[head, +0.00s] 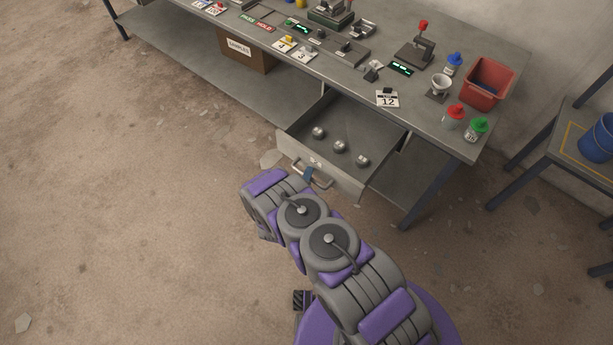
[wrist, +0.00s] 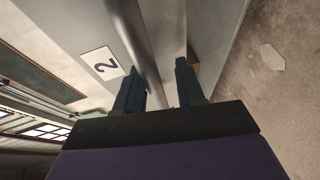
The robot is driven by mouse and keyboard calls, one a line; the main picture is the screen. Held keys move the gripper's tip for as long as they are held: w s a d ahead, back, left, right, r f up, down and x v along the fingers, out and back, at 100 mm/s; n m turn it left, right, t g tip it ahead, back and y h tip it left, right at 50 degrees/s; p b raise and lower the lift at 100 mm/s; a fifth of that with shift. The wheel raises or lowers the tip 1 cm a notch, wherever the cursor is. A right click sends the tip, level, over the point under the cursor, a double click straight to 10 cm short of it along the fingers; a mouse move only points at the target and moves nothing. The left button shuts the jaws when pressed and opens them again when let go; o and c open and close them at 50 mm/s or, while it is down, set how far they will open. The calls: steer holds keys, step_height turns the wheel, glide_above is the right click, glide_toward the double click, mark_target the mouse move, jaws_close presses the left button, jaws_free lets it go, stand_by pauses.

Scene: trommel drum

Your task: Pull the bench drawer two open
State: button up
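Drawer two (head: 350,118) stands well out from the bench in the head view, with three metal balls inside. Its grey front shows close up in the wrist view, with a white "2" label (wrist: 102,63). The drawer's bar handle (head: 322,181) also crosses the wrist view (wrist: 131,40). My gripper (wrist: 160,78) has its two dark fingers apart. The bar runs between them, close to the left finger, with a gap to the right finger. In the head view my arm hides most of the gripper; a blue finger shows at the handle.
The grey bench (head: 440,125) carries several small devices, bottles and a red bin (head: 487,82). A cardboard samples box (head: 245,52) sits on its lower shelf. A side table with a blue bucket (head: 598,138) stands at the right. The floor left of my arm is clear.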

steer(key=shift+r, duration=0.15)
steer(key=p+v, duration=0.3)
steer(key=v, duration=1.4)
steer(key=shift+a+p, duration=0.2)
steer(key=shift+p, duration=0.2)
steer(key=shift+s, duration=0.15)
